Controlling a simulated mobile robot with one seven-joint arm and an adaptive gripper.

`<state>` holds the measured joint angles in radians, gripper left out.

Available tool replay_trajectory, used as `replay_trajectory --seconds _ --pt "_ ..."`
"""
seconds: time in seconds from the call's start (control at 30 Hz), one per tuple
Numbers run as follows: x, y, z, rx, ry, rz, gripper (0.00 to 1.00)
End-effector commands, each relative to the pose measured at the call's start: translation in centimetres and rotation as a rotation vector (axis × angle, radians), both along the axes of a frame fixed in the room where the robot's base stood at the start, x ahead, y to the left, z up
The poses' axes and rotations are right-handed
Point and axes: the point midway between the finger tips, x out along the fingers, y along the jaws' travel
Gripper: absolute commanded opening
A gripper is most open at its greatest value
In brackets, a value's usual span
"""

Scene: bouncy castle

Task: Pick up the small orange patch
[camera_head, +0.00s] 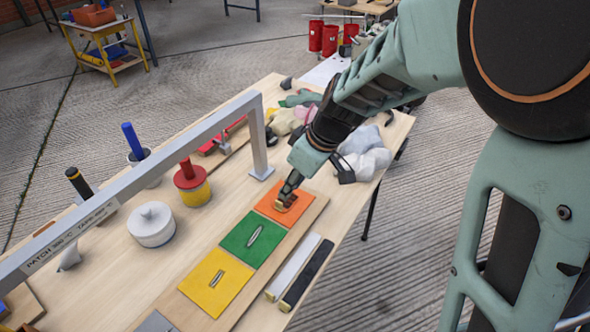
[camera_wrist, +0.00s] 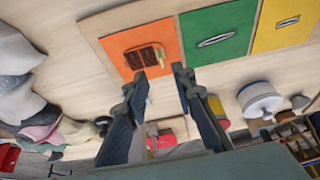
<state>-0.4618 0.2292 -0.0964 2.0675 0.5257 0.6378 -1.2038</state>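An orange square (camera_head: 271,211) lies at the far end of a wooden board, beside a green square (camera_head: 237,251) and a yellow square (camera_head: 228,292). The orange square also shows in the wrist view (camera_wrist: 117,42), with a small dark and tan piece (camera_wrist: 140,57) on it. I cannot tell whether the square or this piece is the small orange patch. My gripper (camera_wrist: 158,76) is open, its two fingers apart with nothing held between them. In the head view my gripper (camera_head: 287,197) points down over the orange square and partly hides the piece.
A grey metal frame (camera_head: 140,180) stands across the table on the left. A red-and-yellow pot (camera_head: 193,188) and white lidded pot (camera_head: 151,225) stand left of the board. White and black bars (camera_head: 306,275) lie to its right. Pale lumpy bags (camera_head: 362,158) sit behind my gripper.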

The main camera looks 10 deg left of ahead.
Motion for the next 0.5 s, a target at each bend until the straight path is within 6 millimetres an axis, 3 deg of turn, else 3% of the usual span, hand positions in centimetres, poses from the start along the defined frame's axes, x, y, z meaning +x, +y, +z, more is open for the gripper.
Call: replay_trajectory --seconds 0.5 --pt "0.7 2.5 -5.7 -0.001 0.000 -0.002 0.24"
